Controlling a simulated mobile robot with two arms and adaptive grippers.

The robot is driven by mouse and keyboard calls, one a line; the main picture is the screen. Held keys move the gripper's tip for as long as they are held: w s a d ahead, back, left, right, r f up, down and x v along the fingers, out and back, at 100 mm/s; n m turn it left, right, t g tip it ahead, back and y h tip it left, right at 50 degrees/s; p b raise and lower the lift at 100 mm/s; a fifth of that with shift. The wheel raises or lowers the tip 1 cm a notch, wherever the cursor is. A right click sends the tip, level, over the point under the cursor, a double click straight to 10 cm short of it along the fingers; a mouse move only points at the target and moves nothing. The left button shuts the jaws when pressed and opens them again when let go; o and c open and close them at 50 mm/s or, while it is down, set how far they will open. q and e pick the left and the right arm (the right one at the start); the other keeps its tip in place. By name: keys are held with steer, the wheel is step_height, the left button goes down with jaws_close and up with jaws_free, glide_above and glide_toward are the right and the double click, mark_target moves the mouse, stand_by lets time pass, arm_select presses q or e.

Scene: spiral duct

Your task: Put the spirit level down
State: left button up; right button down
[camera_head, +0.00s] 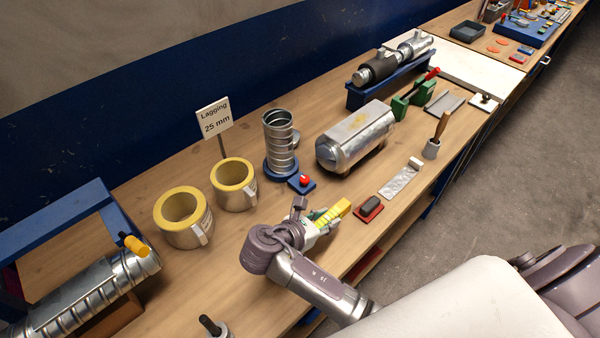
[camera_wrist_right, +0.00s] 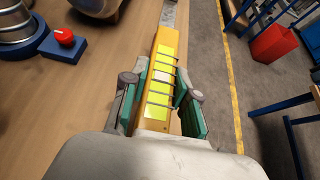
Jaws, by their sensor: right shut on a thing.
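The spirit level (camera_wrist_right: 162,75) is a yellow-orange bar with bright yellow-green segments and dark bands. My right gripper (camera_wrist_right: 160,100) is shut on it, with a green-padded finger on each side. In the head view the level (camera_head: 341,208) sticks out of the right gripper (camera_head: 322,218) toward the upper right, over or on the wooden bench (camera_head: 270,240). I cannot tell whether it touches the bench top. My left gripper is not in view.
A block on a red pad (camera_head: 369,208) lies just right of the level. A blue base with a red button (camera_head: 302,183) and a metal spiral duct (camera_head: 280,140) stand behind. Two yellow-lined rings (camera_head: 183,216) stand left. Bare bench lies around the gripper; its front edge is close.

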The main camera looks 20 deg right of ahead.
steer(key=w+a+f, duration=0.1)
steer(key=w+f, duration=0.1)
steer(key=w, duration=0.1)
steer(key=w+a+f, duration=0.1)
steer(key=w+f, duration=0.1)
steer(key=w, duration=0.1)
steer(key=w+a+f, duration=0.1)
steer(key=w+f, duration=0.1)
steer(key=w, duration=0.1)
steer(key=shift+w+a, duration=0.25)
steer(key=shift+a, duration=0.1)
steer(key=shift+w+a+f, duration=0.2)
steer(key=shift+w+f, duration=0.1)
steer(key=shift+w, duration=0.1)
steer(key=shift+f, duration=2.05)
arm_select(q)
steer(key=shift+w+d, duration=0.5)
arm_select(e)
steer(key=shift+f, duration=0.15)
steer(key=c, duration=0.9)
jaws_free()
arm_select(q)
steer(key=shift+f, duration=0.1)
